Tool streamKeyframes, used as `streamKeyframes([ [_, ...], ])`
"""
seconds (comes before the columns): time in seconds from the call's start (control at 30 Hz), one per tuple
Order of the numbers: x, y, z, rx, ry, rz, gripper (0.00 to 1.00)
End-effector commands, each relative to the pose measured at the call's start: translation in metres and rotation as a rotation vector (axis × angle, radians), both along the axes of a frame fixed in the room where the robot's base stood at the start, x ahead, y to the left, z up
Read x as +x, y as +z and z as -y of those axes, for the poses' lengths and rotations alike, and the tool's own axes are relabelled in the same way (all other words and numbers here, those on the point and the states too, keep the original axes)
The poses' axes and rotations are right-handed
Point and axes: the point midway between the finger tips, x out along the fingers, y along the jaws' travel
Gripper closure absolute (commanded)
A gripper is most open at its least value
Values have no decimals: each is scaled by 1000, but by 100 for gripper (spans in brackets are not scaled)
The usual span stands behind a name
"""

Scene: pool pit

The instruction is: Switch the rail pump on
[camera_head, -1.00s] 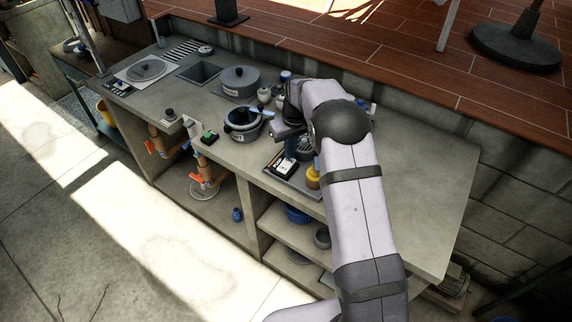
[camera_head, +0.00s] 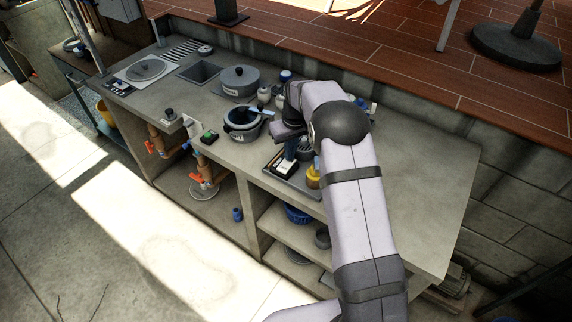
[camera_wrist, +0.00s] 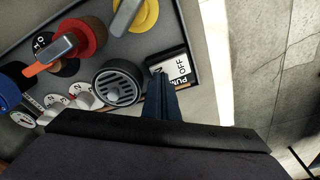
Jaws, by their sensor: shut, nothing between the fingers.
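The same switch (camera_head: 284,168) shows in the head view at the tray's front left. My gripper (camera_wrist: 160,84) is shut and empty, its blue-grey fingertips right at the switch's near end. They hide part of the face and lettering, and I cannot tell whether they touch it. In the head view my gripper (camera_head: 290,152) points down over the switch.
A pot (camera_head: 243,122) stands left of my gripper. The counter's right side (camera_head: 425,190) is clear.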

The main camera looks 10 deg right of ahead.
Motion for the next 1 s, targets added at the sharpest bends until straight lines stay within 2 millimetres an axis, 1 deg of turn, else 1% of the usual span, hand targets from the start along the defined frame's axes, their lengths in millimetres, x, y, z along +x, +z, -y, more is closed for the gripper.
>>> streamKeyframes([
  [0.4, 0, -7, 0, 0, 0, -1, 100],
  [0.57, 0, -4, 0, 0, 0, -1, 100],
  [0.67, 0, 0, 0, 0, 0, -1, 100],
  [1.0, 0, 25, 0, 0, 0, 1, 100],
])
